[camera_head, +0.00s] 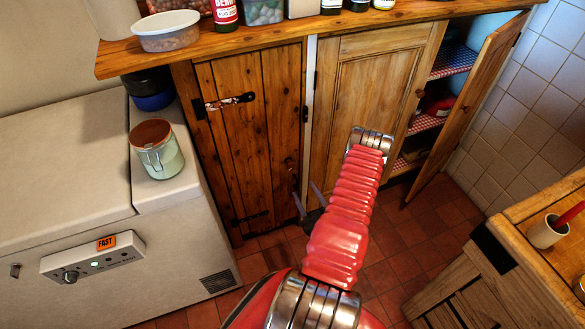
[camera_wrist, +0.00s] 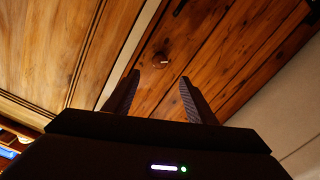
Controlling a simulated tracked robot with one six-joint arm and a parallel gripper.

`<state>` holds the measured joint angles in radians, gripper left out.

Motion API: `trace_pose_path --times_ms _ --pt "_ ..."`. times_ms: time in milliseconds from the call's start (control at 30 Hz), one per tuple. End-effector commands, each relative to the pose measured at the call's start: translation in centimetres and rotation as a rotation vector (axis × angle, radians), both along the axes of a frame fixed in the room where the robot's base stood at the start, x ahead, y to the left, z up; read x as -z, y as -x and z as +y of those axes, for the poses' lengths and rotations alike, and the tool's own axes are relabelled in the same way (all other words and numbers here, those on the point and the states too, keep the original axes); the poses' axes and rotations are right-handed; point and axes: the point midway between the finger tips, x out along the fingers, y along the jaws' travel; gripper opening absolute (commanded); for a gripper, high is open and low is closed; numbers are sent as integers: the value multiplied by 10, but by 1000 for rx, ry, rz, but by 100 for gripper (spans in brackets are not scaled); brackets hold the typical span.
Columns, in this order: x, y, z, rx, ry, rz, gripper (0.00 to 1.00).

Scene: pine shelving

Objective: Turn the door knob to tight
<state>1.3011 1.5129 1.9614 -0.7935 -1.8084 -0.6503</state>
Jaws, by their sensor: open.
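The door knob (camera_wrist: 160,60) is a small round brown knob with a pale mark across it. It sits on the dark plank door (camera_wrist: 225,50), and in the head view it is a small dark spot (camera_head: 289,161) near the door's right edge. My gripper (camera_wrist: 159,74) is open and empty, its two dark fingers pointing toward the door. In the wrist view the knob appears between and just beyond the fingertips, apart from them. In the head view the gripper (camera_head: 303,188) is low in front of the door, partly hidden behind my red arm.
A paler panelled door (camera_head: 365,95) stands right of the plank door, and another cupboard door (camera_head: 470,110) hangs open. A wooden worktop (camera_head: 550,240) is at lower right. Tiled floor (camera_head: 400,255) is clear between.

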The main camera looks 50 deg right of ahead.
Motion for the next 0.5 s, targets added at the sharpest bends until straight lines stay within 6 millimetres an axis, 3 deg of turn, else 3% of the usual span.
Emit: trace_pose_path --times_ms 500 --pt "-1 -8 -5 -1 4 0 51"
